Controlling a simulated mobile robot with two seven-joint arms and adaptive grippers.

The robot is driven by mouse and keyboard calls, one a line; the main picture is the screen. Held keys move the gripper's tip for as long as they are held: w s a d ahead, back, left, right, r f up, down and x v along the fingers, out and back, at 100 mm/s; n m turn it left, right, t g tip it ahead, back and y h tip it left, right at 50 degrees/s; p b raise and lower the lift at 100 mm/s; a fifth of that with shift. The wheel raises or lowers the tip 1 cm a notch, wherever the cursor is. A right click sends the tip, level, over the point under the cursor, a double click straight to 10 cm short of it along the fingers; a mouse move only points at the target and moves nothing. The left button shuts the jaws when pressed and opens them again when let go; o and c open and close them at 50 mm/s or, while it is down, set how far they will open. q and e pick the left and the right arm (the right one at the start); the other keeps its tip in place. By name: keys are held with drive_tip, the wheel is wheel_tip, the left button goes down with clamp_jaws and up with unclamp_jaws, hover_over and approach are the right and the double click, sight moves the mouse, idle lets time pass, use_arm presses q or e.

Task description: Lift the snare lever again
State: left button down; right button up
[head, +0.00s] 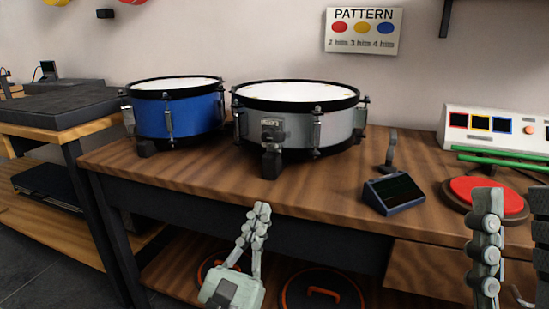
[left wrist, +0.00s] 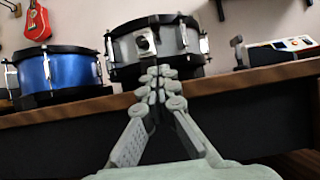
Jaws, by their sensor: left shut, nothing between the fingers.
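The snare drum (head: 335,135) is the grey drum with a black rim and white head, standing on the wooden table. Its strainer with the snare lever (head: 271,131) is a small metal block on the front of the shell; whether the lever is up or down is too small to tell. It also shows in the left wrist view (left wrist: 145,42). My left gripper (head: 262,209) is shut and empty, in front of the table edge, below the lever and apart from it. My right gripper (head: 514,225) is partly cut off at the right, its fingers apart.
A blue drum (head: 180,112) stands left of the snare. A small dark display (head: 394,193), a red pad (head: 489,195), green sticks (head: 500,157) and a white panel (head: 480,126) lie right. The table front edge (head: 190,186) lies between my left gripper and the drum.

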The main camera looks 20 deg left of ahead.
sight(283, 136)
use_arm(q)
drive_tip(key=p+x, duration=0.1)
drive_tip(key=x, duration=0.6)
drive_tip(key=shift+w+r, duration=0.2)
drive_tip(key=shift+r, duration=0.15)
drive_tip(key=shift+w+r+p, duration=0.2)
drive_tip(key=shift+r+p, duration=0.2)
drive_tip(key=shift+r, duration=0.2)
drive_tip(key=shift+w+r+p, duration=0.2)
drive_tip(key=shift+r+p, duration=0.15)
drive_tip(key=shift+r, duration=0.25)
drive_tip(key=shift+w+r, duration=0.2)
drive_tip(key=shift+r, duration=0.4)
use_arm(e)
drive_tip(key=w+a+f+g, duration=0.2)
drive_tip(key=w+f+g, duration=0.2)
drive_tip(key=w+g, duration=0.1)
drive_tip(key=shift+a+h, duration=0.3)
drive_tip(key=shift+a, duration=0.05)
use_arm(q)
drive_tip(key=shift+p, duration=0.35)
